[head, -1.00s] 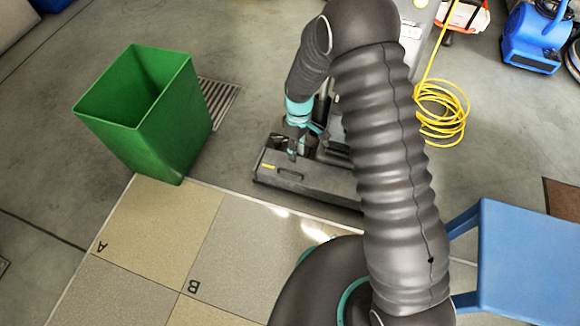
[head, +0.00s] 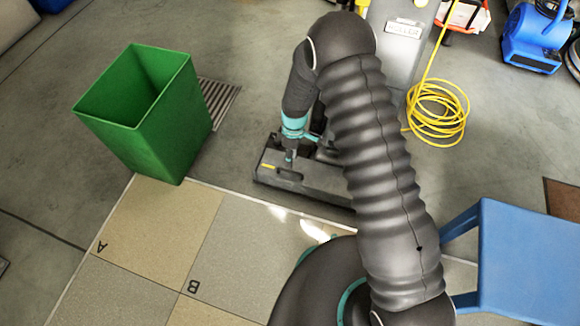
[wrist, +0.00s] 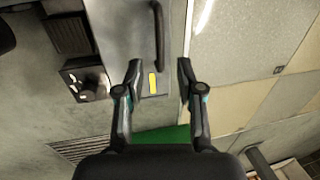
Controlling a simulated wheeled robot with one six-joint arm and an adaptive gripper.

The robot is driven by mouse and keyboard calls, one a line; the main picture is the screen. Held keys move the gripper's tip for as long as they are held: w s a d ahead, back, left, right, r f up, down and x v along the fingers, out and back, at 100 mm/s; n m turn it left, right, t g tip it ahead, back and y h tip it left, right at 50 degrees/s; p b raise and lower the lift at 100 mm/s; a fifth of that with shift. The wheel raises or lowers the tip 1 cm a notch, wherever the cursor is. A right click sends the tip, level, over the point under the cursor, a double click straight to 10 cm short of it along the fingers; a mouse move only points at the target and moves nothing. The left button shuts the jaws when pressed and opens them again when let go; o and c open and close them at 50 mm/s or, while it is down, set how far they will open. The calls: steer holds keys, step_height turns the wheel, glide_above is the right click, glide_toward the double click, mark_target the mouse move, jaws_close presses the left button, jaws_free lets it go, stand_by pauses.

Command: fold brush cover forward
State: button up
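The brush cover (head: 322,191) is a dark grey panel with a bar handle (head: 290,173) and a small yellow mark, on the low front of a floor machine. In the wrist view the cover (wrist: 122,28) shows its dark handle (wrist: 159,38) and yellow mark (wrist: 152,83). My gripper (head: 289,158) is over the handle end of the cover. In the wrist view my gripper (wrist: 159,72) is open and empty, its fingertips on either side of the yellow mark and just short of the handle's near end. I cannot tell how high it is above the cover. My arm hides part of the machine.
A green bin (head: 150,130) stands left of the machine, beside a floor grate (head: 219,98). A yellow cable coil (head: 437,112) lies to the right. A blue table (head: 525,262) is at the lower right. Tan and grey floor tiles (head: 160,225) lie in front.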

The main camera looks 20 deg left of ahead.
mark_target(290, 171)
steer(key=shift+s+f, duration=0.25)
steer(key=shift+f, duration=1.1)
steer(key=shift+s+f, duration=0.25)
steer(key=shift+f, duration=1.05)
steer(key=shift+c, duration=0.2)
jaws_close()
